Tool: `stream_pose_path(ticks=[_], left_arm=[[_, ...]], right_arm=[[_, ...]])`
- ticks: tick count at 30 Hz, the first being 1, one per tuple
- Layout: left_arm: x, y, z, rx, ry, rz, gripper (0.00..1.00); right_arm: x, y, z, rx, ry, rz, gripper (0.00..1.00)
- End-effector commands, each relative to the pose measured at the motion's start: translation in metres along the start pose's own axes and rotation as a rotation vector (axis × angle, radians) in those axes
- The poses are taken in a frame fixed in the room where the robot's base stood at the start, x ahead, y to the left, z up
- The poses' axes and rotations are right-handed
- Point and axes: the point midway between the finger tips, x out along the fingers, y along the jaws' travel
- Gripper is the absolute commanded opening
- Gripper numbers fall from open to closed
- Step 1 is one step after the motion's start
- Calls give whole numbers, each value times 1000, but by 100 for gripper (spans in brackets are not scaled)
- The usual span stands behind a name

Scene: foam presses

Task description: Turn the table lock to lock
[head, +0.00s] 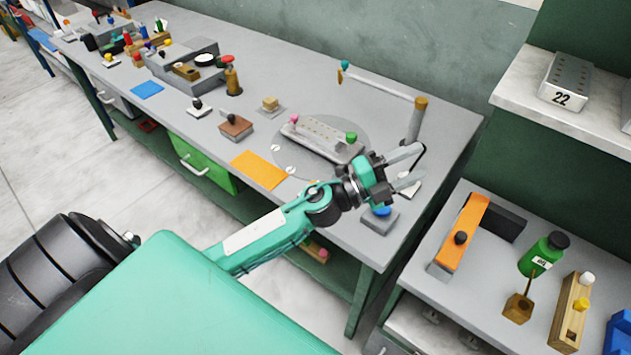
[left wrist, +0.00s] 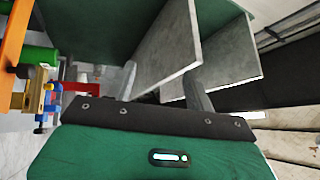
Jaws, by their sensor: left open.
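A round grey turntable (head: 363,131) lies on the bench and carries a long metal fixture (head: 318,135) with a pink knob and a green knob. I cannot tell which part is the table lock; a small light block (head: 411,189) is partly hidden behind my left gripper. My left gripper (head: 412,168) is open and empty, right of the turntable near the bench's right end, fingers pointing right. Its two spread fingers also show in the left wrist view (left wrist: 163,86), with nothing between them. My right gripper is not in view.
A grey post with a horizontal arm (head: 385,88) stands behind the gripper. A blue button box (head: 379,220) is just in front of it. An orange mat (head: 258,170) lies left of the turntable. A side table with an orange bar (head: 463,232) and green bottle (head: 541,254) is at right.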

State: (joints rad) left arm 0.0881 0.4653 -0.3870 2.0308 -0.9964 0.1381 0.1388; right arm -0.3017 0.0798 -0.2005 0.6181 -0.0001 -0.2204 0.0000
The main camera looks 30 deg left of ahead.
Motion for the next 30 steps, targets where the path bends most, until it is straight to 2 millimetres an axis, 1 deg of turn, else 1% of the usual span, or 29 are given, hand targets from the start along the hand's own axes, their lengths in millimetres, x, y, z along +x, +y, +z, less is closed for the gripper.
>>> stream_pose_path(ticks=[1, 3, 6, 8, 11, 14, 17, 19, 21, 23, 24, 27, 30], left_arm=[[8, 0, -8, 83, 101, 33, 54], [13, 7, -20, 189, 239, 91, 54], [12, 22, -29, 336, 422, 203, 54], [8, 33, -28, 421, 524, 285, 54], [-5, 52, -17, 553, 675, 447, 54], [-24, 68, 8, 671, 801, 640, 54], [-48, 74, 45, 771, 894, 862, 54], [-68, 72, 75, 826, 939, 1031, 54], [-87, 63, 107, 866, 964, 1203, 54], [-104, 52, 132, 884, 971, 1345, 54], [-114, 43, 147, 892, 970, 1431, 54], [-135, 22, 176, 894, 957, 1609, 54], [-149, 7, 192, 884, 940, 1721, 54]], right_arm=[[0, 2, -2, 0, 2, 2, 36], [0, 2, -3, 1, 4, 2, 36], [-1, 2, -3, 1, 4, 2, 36], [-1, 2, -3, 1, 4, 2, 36], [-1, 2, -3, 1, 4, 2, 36], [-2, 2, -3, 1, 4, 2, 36], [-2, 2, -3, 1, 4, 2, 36], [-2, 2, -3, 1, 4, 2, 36], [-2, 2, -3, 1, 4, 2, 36], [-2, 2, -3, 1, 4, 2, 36], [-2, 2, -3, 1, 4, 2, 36], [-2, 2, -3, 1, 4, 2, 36], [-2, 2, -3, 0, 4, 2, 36]])
